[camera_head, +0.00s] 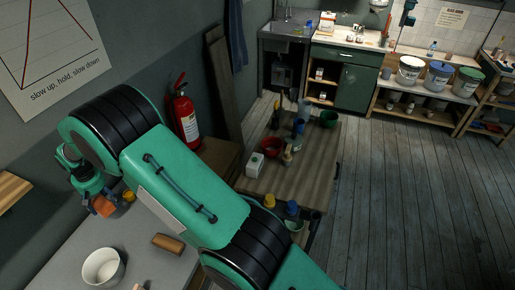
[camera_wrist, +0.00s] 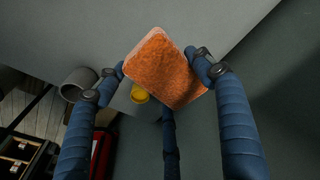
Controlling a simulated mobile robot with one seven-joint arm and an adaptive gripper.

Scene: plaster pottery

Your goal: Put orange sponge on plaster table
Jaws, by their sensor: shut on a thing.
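The orange sponge (camera_wrist: 165,68) is a rough block with a paler edge, held between the fingers of my gripper (camera_wrist: 163,72) in the wrist view. In the head view the sponge (camera_head: 104,206) shows at the far left, under my gripper (camera_head: 98,200), partly hidden by it. It appears to be above or beside the pale grey table (camera_head: 85,238); the gap is hard to judge. A wooden-topped table (camera_head: 300,180) stands at the middle, beyond my arm. I cannot tell which of the two is the plaster table.
A white bowl (camera_head: 103,267) and a brown block (camera_head: 168,243) are on the pale table. A yellow item (camera_head: 128,196) is near my gripper. The wooden table carries a white box (camera_head: 255,165), a red bowl (camera_head: 272,146) and a green bowl (camera_head: 328,118); its right side is clearer.

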